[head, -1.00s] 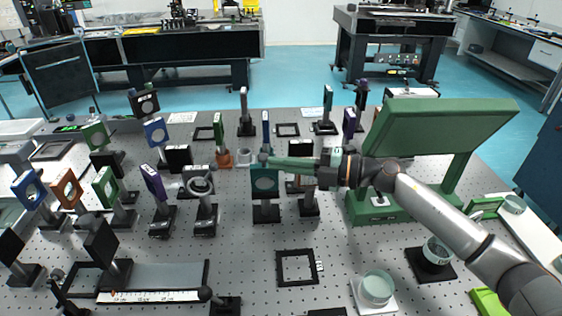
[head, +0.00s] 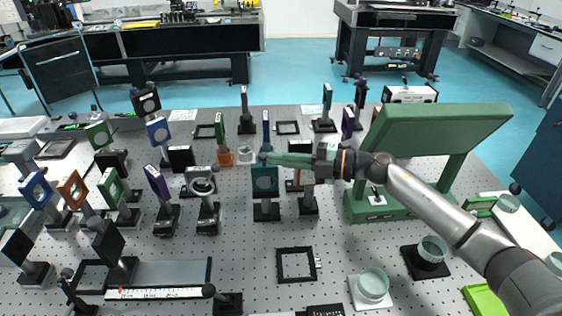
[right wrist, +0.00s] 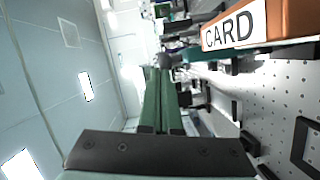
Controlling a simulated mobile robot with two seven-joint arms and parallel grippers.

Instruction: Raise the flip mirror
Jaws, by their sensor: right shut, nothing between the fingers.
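My right gripper (head: 268,159) reaches in from the right with green fingers pointing left. I cannot tell for sure which mount is the flip mirror. My left gripper is not in view.
An orange block labelled CARD (right wrist: 240,28) is close to the fingers in the wrist view. A large green stand (head: 440,138) is behind my right arm. A black square frame (head: 297,279) lies in front. Several upright mounts crowd the left, including a purple one (head: 158,183).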

